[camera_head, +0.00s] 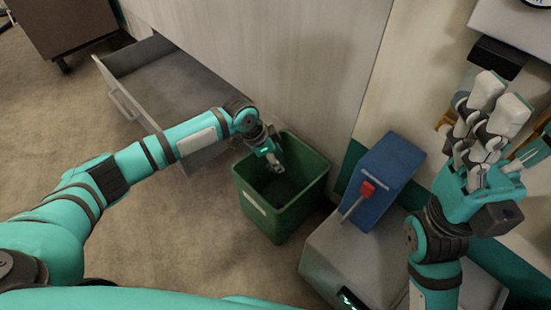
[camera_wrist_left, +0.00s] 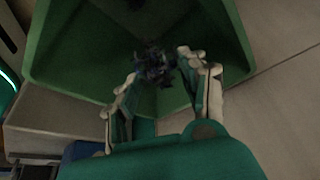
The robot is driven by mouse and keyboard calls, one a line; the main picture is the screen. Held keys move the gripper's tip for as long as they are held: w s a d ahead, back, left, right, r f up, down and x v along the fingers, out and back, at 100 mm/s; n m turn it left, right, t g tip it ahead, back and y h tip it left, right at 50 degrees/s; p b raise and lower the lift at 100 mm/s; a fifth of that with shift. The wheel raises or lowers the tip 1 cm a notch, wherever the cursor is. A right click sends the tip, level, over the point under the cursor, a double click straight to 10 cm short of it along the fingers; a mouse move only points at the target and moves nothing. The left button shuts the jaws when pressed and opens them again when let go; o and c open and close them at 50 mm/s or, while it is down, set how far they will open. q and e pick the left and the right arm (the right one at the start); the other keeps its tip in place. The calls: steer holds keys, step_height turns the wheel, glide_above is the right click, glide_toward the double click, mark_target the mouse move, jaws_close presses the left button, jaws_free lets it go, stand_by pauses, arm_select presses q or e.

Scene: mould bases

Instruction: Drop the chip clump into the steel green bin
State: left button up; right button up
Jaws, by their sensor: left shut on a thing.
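The chip clump (camera_wrist_left: 155,68) is a dark, bluish tangle between the fingers of my left gripper (camera_wrist_left: 160,85) in the left wrist view. That gripper is shut on it. In the head view my left gripper (camera_head: 275,162) points down into the mouth of the green bin (camera_head: 262,217), and the clump is too small to make out there. The bin's green inner walls (camera_wrist_left: 85,60) surround the clump in the left wrist view. My right gripper (camera_head: 500,130) is raised at the right with its fingers pointing up, apart and empty.
A blue box (camera_head: 388,168) with a red-handled lever (camera_head: 367,190) stands on a grey unit (camera_head: 335,255) right of the bin. An open grey drawer (camera_head: 165,80) juts out behind my left arm. A pale cabinet front (camera_head: 290,60) rises behind the bin. The floor (camera_head: 190,235) in front is clear.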

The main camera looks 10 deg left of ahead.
arm_select(q)
steer(key=o, duration=1.1)
steer(key=v, duration=1.2)
